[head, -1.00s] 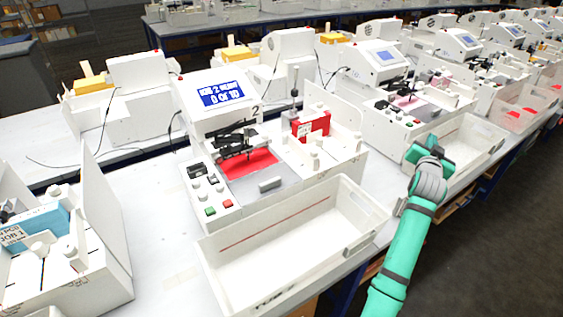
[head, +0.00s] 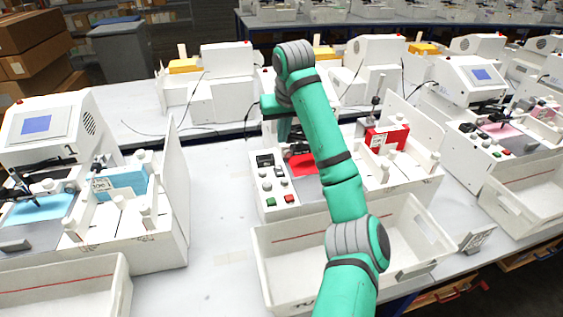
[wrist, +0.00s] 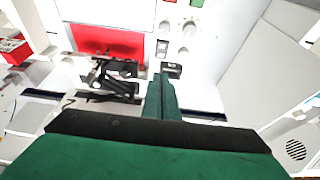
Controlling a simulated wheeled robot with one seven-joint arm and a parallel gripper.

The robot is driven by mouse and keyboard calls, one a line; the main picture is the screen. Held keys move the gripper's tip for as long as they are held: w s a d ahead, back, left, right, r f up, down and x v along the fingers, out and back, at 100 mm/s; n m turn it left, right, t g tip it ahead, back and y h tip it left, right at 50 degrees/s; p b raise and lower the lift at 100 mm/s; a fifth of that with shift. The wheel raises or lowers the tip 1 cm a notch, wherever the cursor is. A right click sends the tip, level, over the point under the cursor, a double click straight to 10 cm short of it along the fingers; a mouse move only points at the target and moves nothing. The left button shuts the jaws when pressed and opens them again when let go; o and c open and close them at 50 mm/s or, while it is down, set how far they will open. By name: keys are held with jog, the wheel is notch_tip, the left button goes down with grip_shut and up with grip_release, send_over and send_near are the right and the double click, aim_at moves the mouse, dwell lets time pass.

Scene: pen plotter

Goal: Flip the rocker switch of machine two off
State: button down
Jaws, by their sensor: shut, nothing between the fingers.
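Machine two's control panel (head: 272,190) is in the head view, left of its red work area, with a black switch housing (head: 265,160), round knobs and green and red buttons. A second dark fitting (wrist: 172,70) lies closer to my fingertips. My gripper (head: 284,133) is shut and empty, pointing down above the panel's back end. In the wrist view its green fingers (wrist: 161,76) end beside the dark fitting; contact cannot be told. My arm hides machine two's display.
A white bin (head: 275,262) stands in front of machine two. A red box (head: 386,137) sits on its right side. Machine one (head: 130,215), with a blue box, stands to the left, with bare table between. The black stamping mechanism (wrist: 108,75) is close beside my fingers.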

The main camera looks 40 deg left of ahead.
jog(key=shift+f, duration=0.1)
send_over(279, 167)
jog(key=d, duration=0.1)
jog(key=f, duration=0.7)
jog(key=s+f, duration=0.1)
jog(key=f, duration=0.3)
jog(key=shift+d+f, duration=0.1)
jog(key=shift+f, duration=0.25)
jog(key=shift+w+f, duration=0.1)
jog(key=shift+f, duration=0.65)
